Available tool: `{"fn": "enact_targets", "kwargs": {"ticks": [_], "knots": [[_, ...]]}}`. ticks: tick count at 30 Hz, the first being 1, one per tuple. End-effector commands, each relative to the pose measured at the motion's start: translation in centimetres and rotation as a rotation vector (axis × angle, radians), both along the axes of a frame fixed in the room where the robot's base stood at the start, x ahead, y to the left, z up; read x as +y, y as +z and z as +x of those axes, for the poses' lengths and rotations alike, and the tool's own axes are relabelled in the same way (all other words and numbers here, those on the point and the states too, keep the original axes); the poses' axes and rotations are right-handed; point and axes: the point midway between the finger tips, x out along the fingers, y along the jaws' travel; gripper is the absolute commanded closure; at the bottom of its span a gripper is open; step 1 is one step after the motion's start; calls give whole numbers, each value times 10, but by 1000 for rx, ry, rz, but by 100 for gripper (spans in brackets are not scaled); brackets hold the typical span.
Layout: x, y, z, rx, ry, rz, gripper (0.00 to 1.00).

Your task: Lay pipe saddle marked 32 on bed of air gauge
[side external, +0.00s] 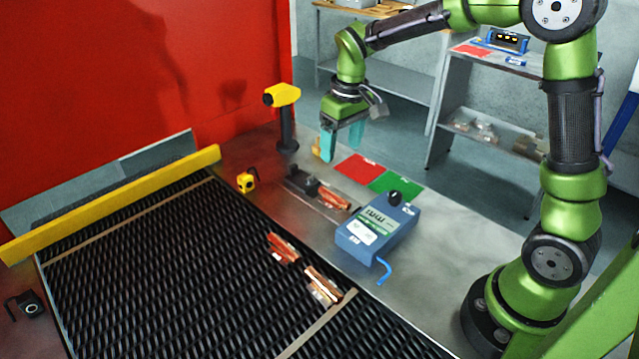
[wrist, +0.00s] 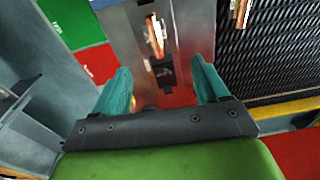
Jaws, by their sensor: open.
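Two copper-coloured pipe saddles lie on the mesh belt in the side view, one farther back (side external: 282,248) and one nearer (side external: 322,285). Another copper piece (side external: 334,198) lies at one end of a grey plate with a black fixture (side external: 300,180); it also shows in the wrist view (wrist: 155,38). I cannot read a 32 on any of them. A blue box with a black knob (side external: 362,238) stands beside the plate; I cannot tell whether it belongs to the air gauge. My gripper (side external: 342,150) has teal fingers, open and empty, above the bench behind the plate.
A red card (side external: 356,166) and a green card (side external: 396,182) lie on the bench. A yellow-and-black handheld tool (side external: 284,115) stands upright left of my gripper. A yellow tape measure (side external: 247,181) sits by the yellow belt rail (side external: 120,200). The bench right of the blue box is clear.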

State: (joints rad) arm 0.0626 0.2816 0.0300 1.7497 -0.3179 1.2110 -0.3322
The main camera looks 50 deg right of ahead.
Motion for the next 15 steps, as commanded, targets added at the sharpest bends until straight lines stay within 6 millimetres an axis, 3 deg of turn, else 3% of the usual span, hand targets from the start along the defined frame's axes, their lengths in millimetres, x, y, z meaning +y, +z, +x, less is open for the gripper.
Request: {"fn": "enact_targets", "kwargs": {"ticks": [1,6,10,15], "knots": [[5,18,-14,-46,-18,10,26],[20,61,-68,-199,-104,70,26],[29,80,-111,-315,-171,128,26],[39,85,-156,-437,-244,205,26]]}}
